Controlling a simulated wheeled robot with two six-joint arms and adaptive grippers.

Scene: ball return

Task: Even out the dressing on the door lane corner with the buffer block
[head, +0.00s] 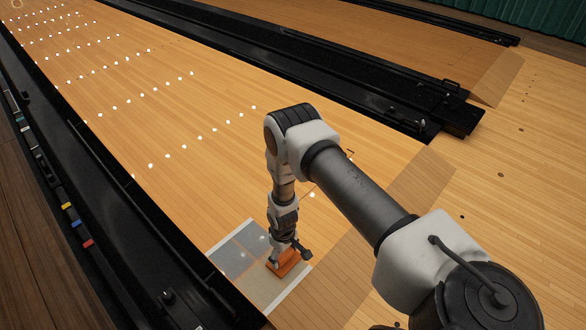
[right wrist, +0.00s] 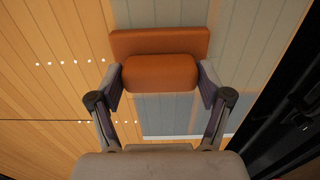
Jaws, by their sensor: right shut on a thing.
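The buffer block (head: 286,266) is orange-brown, with a flat wide base and a narrower grip part. My right gripper (head: 281,252) is shut on the grip part. In the right wrist view the fingers (right wrist: 160,75) stand on either side of the grip part of the block (right wrist: 158,42). The block is over the marked corner patch (head: 235,258) of the lane, toward its right side; I cannot tell if it touches the surface. The patch has a greyer left part and a paler front part, with white edge strips. In the right wrist view, greyish patch areas (right wrist: 175,115) lie beside the block. My left gripper is out of view.
A black gutter (head: 120,270) with a rail runs along the lane's left side. Another dark divider (head: 330,65) with a black end unit (head: 450,112) separates the far lane. Rows of white dots mark the lane (head: 170,115). The boards around the patch are clear.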

